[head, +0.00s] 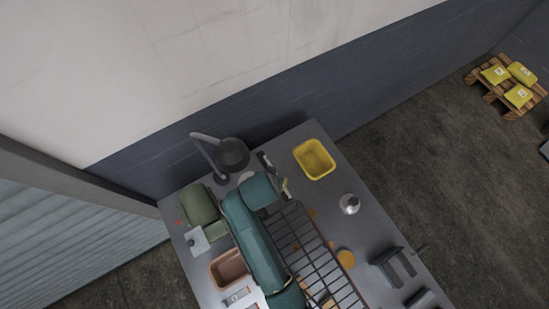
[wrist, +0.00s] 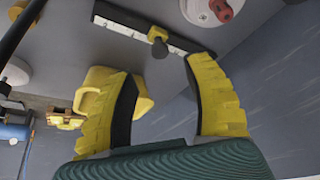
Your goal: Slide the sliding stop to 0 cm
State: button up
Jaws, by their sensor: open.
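The sliding stop (wrist: 158,42), a small dark block with a yellow knob, sits on a rail with a white scale strip (wrist: 183,43) in the wrist view. The scale marks are too small to read. My gripper (wrist: 162,68) has two yellow ribbed fingers, spread apart and empty. The stop appears between and just beyond the fingertips, with no visible contact. In the head view, my gripper (head: 284,185) is by the back edge of the bench, beside the rail (head: 264,161). The stop cannot be made out there, and my arm hides part of the bench.
A yellow tub (head: 314,159) stands right of the rail. A dark lamp (head: 232,153) stands at the back left. A wire rack (head: 303,248) lies below my arm, with a silver-topped round object (head: 349,203) to the right. A white disc with a red knob (wrist: 222,10) is near the rail.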

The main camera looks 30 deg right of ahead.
jog(key=x, duration=0.6)
jog(key=shift+w+d, duration=0.1)
jog(key=shift+c, duration=0.4)
grip_shut()
